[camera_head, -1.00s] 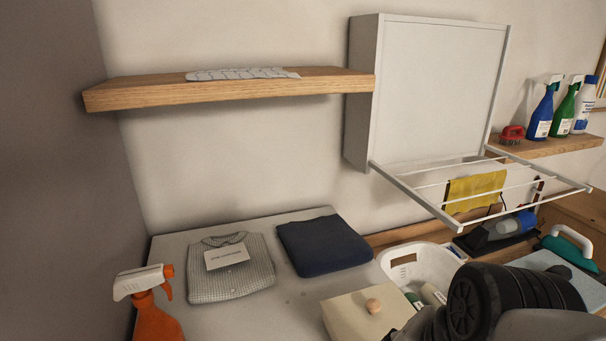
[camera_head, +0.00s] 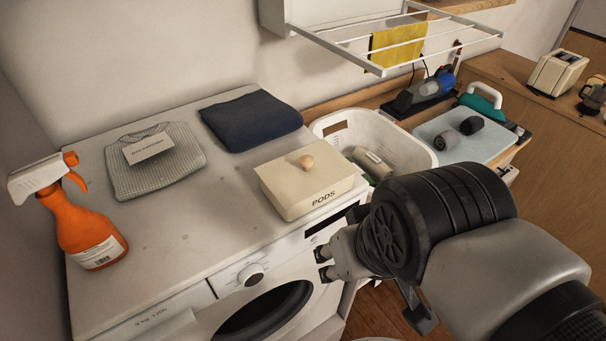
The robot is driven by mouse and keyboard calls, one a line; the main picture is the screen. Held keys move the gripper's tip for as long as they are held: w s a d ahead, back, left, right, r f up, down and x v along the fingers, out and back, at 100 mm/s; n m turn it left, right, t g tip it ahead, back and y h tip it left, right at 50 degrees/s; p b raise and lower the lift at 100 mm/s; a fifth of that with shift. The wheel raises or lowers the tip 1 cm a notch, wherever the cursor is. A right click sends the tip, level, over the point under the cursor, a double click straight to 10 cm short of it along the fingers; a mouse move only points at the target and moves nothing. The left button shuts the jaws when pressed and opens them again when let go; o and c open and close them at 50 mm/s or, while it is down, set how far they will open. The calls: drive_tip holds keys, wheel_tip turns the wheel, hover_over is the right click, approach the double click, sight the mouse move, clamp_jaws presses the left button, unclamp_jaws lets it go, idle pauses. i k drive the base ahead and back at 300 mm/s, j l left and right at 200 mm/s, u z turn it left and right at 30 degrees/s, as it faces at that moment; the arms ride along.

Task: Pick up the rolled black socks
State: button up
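A rolled black bundle (camera_head: 472,125), which looks like the black socks, lies on a pale blue board (camera_head: 432,127) at the right. A dark grey roll (camera_head: 446,139) lies close beside it, to the left. My gripper (camera_head: 323,264) is in front of the washing machine, below the box of pods, well to the lower left of the rolls. Its two dark fingertips stand apart with nothing seen between them. My arm covers part of the view at the lower right.
A white basket (camera_head: 333,127) holding pale rolled items stands between the pods box (camera_head: 288,201) and the board. A drying rack (camera_head: 462,40) juts out above. The washing machine top (camera_head: 170,235) carries folded clothes and an orange spray bottle (camera_head: 85,230). A toaster (camera_head: 558,72) stands at the far right.

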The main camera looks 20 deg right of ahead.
sight(472, 124)
drive_tip(key=z, duration=1.5)
drive_tip(key=u, duration=0.2)
drive_tip(key=i+l+u, duration=0.15)
drive_tip(key=u, duration=0.25)
drive_tip(key=i+l+u, duration=0.15)
drive_tip(key=l+u, duration=0.25)
drive_tip(key=i+l+u, duration=0.1)
drive_tip(key=u, duration=0.3)
drive_tip(key=l+u, duration=0.65)
drive_tip(key=u, duration=0.2)
drive_tip(key=l+u, duration=0.15)
drive_tip(key=l, duration=1.15)
drive_tip(key=l+u, duration=0.15)
drive_tip(key=l, duration=1.1)
drive_tip(key=i+l, duration=0.1)
